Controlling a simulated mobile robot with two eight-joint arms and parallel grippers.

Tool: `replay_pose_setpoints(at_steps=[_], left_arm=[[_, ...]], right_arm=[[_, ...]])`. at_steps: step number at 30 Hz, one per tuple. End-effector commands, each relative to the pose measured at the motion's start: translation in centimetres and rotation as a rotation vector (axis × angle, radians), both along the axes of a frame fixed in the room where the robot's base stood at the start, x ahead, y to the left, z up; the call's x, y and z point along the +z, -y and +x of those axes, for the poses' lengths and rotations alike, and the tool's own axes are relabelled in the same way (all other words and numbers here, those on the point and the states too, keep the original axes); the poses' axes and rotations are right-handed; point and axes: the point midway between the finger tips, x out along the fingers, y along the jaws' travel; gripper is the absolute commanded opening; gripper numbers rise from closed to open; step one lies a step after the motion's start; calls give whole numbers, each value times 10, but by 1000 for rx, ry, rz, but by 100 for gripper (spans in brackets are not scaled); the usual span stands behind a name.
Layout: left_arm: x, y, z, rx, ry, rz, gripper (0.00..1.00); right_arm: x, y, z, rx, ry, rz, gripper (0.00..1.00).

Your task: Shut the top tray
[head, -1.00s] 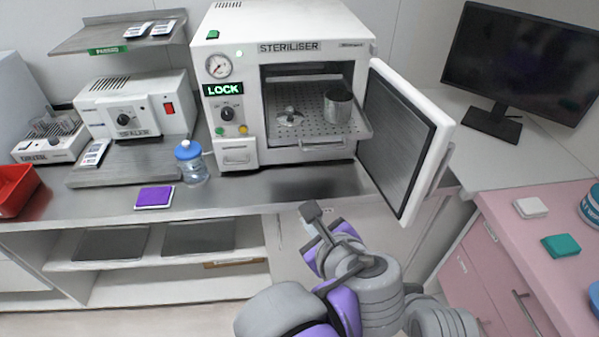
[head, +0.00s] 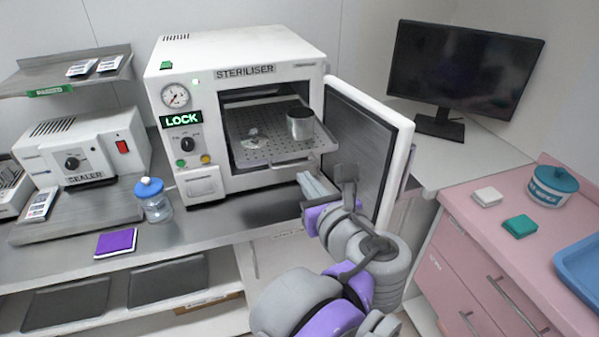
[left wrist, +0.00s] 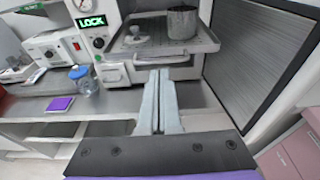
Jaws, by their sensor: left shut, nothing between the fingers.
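The steriliser (head: 240,85) stands on the steel counter with its door (head: 365,145) swung open to the right. Its perforated top tray (head: 265,150) sticks out of the chamber and carries a metal cup (head: 300,123) and a small shiny metal item (head: 252,138). In the left wrist view the tray (left wrist: 150,51) is ahead, above the fingertips. My left gripper (head: 308,180) is shut and empty, just below and in front of the tray's front edge, beside the open door. Whether the fingers touch the tray is hard to tell. My right gripper is not in view.
The open door bounds the space on the right. A blue-capped jar (head: 154,203) and a purple pad (head: 116,243) lie on the counter at left. A sealer (head: 85,150) stands further left. A pink cabinet (head: 470,230) and a monitor (head: 460,75) are at right.

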Motion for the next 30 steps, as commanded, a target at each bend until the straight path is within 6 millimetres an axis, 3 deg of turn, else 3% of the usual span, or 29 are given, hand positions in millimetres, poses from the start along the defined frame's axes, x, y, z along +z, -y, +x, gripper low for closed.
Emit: replay_pose_setpoints(at_steps=[3,9,24,30], left_arm=[[-5,-8,20,4,0,1,0],[-9,-13,37,1,-1,-1,0],[-9,-14,42,0,-1,-1,0],[-8,-20,58,3,0,0,0]], right_arm=[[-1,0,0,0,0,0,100],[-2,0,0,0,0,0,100],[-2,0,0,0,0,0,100],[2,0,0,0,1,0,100]])
